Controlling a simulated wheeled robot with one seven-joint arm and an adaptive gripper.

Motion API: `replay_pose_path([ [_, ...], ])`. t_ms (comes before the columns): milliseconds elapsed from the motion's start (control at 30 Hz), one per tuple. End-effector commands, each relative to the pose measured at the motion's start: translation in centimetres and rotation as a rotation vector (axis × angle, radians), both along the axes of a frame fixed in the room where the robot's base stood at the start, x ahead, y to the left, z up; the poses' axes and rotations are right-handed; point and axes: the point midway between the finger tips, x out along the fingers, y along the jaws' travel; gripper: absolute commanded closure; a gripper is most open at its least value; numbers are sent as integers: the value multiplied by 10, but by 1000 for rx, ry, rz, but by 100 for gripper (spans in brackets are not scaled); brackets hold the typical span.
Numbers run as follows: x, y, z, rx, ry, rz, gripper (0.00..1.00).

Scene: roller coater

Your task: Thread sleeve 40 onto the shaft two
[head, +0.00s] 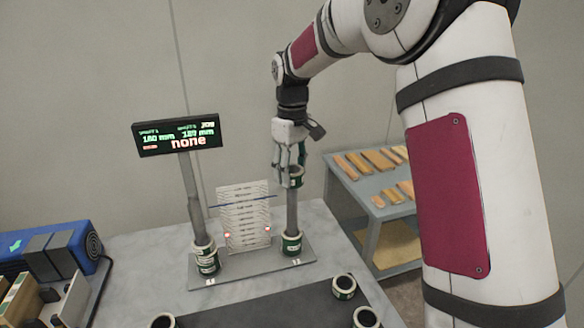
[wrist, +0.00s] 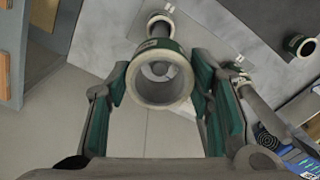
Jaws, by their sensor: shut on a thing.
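My gripper (head: 290,160) is shut on a green sleeve with pale ends (head: 296,178), high at the top of the right-hand shaft (head: 291,212). In the wrist view the held sleeve (wrist: 160,91) sits between the green finger pads, and a round grey shaft end (wrist: 158,70) shows inside its bore. I cannot tell whether the sleeve is around the tip or just above it. Another sleeve (head: 292,244) is around that shaft's foot. The left-hand shaft (head: 194,205) has a sleeve (head: 207,259) at its foot. Sleeve numbers and plate marks are too small to read.
A display (head: 178,136) reading "none" stands above the left shaft. A white striped panel (head: 243,220) stands between the shafts. Loose sleeves (head: 344,287) stand on a dark mat (head: 270,305) in front. A side table (head: 352,188) with wooden pieces is to the right.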

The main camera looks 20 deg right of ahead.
Motion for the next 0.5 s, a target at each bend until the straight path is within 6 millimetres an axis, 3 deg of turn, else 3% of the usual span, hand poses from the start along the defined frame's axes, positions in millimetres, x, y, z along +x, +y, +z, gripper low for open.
replay_pose_path([
  [500, 0, 0, -8, 0, 0, 0, 81],
])
